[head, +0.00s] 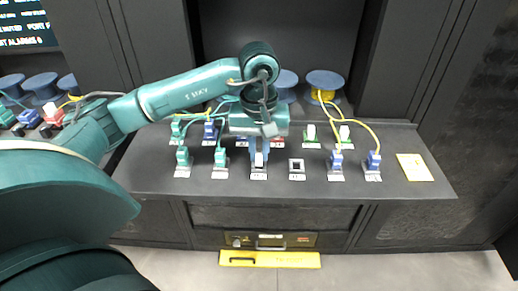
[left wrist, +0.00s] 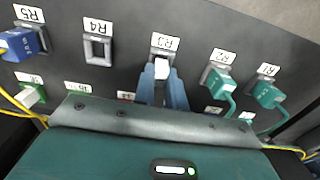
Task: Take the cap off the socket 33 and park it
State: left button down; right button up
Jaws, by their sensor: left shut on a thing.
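A small white cap (head: 259,160) sits at the front-row socket whose upside-down label reads R3 (left wrist: 164,42); I see no label that clearly reads 33. The cap also shows in the left wrist view (left wrist: 162,68). My left gripper (head: 259,153) has its blue fingers (left wrist: 163,82) shut on the cap from above. The cap is at the socket's opening; I cannot tell whether it is fully seated. The fingers hide part of the cap and socket. My right gripper is not in view.
Socket R4 (left wrist: 97,49) beside it is empty. Blue plugs (head: 336,161) stand to the right and teal plugs (head: 220,157) to the left. Behind are green sockets with white caps (head: 311,132). A yellow note (head: 414,167) lies at the right; cable spools (head: 325,82) stand behind.

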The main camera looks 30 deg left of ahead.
pick_arm(q)
jog(key=shift+b, duration=0.5)
dwell(0.8)
jog(key=shift+f+b, duration=0.5)
jog(key=shift+f, duration=0.05)
dwell(0.3)
jog(key=c, duration=1.4)
grip_release()
jog(key=shift+o, duration=0.2)
